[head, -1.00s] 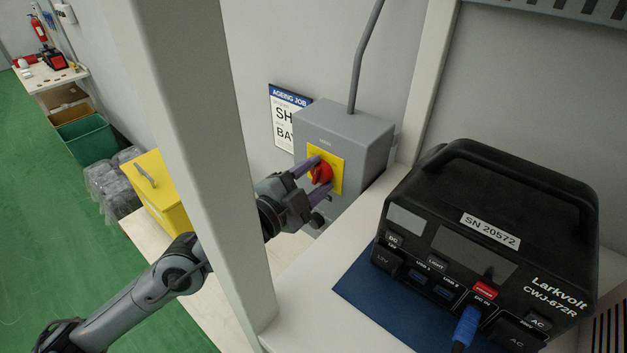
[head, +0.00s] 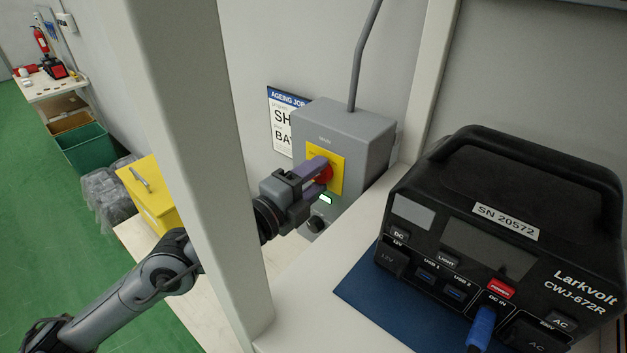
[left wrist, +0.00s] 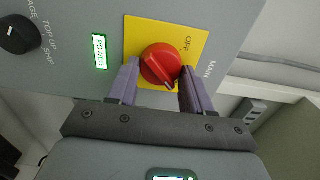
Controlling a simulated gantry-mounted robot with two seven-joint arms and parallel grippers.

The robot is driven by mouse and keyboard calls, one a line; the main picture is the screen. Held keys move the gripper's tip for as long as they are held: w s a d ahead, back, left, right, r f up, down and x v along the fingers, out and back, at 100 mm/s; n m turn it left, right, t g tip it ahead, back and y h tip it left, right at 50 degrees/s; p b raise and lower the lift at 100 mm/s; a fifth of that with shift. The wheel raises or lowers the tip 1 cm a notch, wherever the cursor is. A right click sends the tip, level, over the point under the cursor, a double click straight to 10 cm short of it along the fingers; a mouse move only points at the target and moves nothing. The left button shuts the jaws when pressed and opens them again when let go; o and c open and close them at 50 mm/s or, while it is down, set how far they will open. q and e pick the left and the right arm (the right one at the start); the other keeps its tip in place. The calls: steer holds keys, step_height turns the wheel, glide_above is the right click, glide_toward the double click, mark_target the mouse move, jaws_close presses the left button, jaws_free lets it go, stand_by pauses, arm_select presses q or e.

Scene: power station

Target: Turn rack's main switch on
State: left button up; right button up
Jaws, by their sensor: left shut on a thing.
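The rack's main switch is a red rotary knob (head: 324,174) on a yellow plate (head: 338,165), on the front of a grey box (head: 362,140). My left gripper (head: 317,170) is at the knob, its purple fingers partly hiding it. In the left wrist view the fingers of my left gripper (left wrist: 158,78) lie on either side of the red knob (left wrist: 160,64) and are shut on it. My right gripper is out of view.
A black selector knob (head: 316,224) sits low on the box. A black Larkvolt power station (head: 500,225) with a blue plug (head: 481,328) stands on a blue mat (head: 372,300) at the right. A pale rack post (head: 200,150) crosses in front of my left arm.

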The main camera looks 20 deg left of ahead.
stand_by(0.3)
arm_select(q)
steer(key=o, duration=1)
steer(key=shift+s, duration=0.1)
steer(key=v, duration=1)
steer(key=shift+s+a, duration=0.15)
steer(key=shift+s, duration=0.1)
